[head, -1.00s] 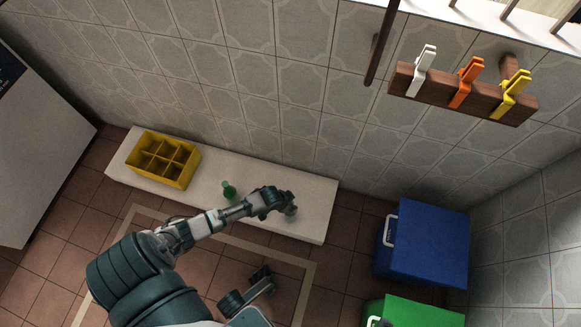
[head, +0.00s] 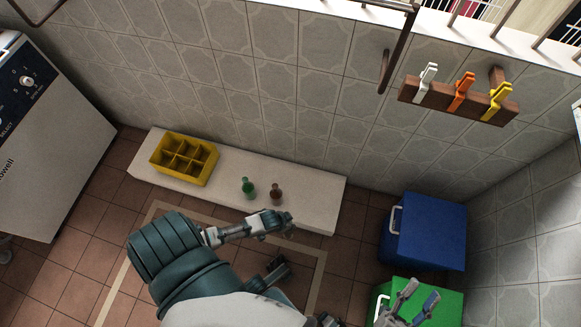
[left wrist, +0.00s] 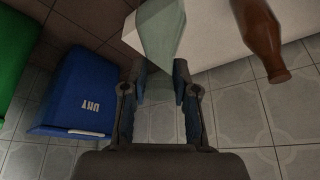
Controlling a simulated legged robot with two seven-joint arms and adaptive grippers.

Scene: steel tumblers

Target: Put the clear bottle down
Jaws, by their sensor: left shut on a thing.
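The clear bottle (left wrist: 160,30), pale and see-through, is between the fingers of my left gripper (left wrist: 158,88) in the left wrist view. My left gripper (head: 282,222) is shut on it at the front edge of the white bench (head: 318,200) in the head view. The bottle is hard to make out there, and I cannot tell whether it touches the bench. My right gripper (head: 418,298) is open and empty at the lower right, in front of the green bin.
A brown bottle (head: 276,193) and a green bottle (head: 248,187) stand on the bench beside a yellow divided crate (head: 184,158). The brown bottle also shows in the left wrist view (left wrist: 262,38). A blue bin (head: 430,232) and green bin (head: 445,300) stand right. The bench's right end looks clear.

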